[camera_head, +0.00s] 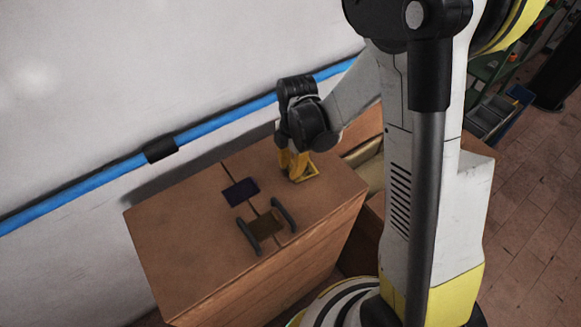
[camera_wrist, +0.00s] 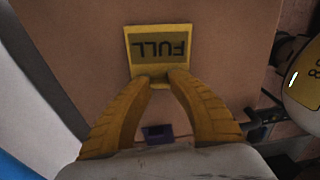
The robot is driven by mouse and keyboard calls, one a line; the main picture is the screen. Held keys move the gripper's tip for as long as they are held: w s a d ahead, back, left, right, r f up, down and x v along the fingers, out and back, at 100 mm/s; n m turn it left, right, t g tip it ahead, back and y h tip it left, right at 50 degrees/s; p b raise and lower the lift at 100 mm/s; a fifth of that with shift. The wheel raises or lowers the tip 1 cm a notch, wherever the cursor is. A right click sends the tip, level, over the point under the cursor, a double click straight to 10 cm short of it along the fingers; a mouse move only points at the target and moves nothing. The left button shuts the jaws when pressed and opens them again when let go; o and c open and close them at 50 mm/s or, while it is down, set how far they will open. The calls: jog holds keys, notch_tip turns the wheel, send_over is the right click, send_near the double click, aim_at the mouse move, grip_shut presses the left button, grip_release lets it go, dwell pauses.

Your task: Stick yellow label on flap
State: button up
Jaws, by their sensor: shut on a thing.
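The yellow label (camera_wrist: 159,30) bears the dark word FULL, upside down in the wrist view. My gripper (camera_wrist: 155,77) has yellow fingers, shut on the near edge of the label. In the head view, my gripper (camera_head: 294,166) and the label (camera_head: 311,172) are over the far right part of the brown box top. The flap (camera_head: 180,235) is a brown panel of that top, with a seam running along it. Whether the label touches the flap or hovers above it, I cannot tell.
A dark blue patch (camera_head: 241,191) lies across the seam. Two dark handles (camera_head: 248,237) (camera_head: 284,214) flank a brown patch (camera_head: 265,224) nearer the front edge. A blue pipe (camera_head: 85,188) runs along the wall behind. Shelves with bins (camera_head: 490,115) stand at the right.

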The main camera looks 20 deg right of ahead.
aim_at(290, 168)
jog(key=shift+f+b, duration=0.3)
jog(key=shift+b, duration=0.15)
dwell(0.9)
jog(key=o, duration=1.5)
jog(key=shift+o, duration=0.2)
jog(key=shift+r+p, duration=2.4)
jog(key=shift+r, duration=1.15)
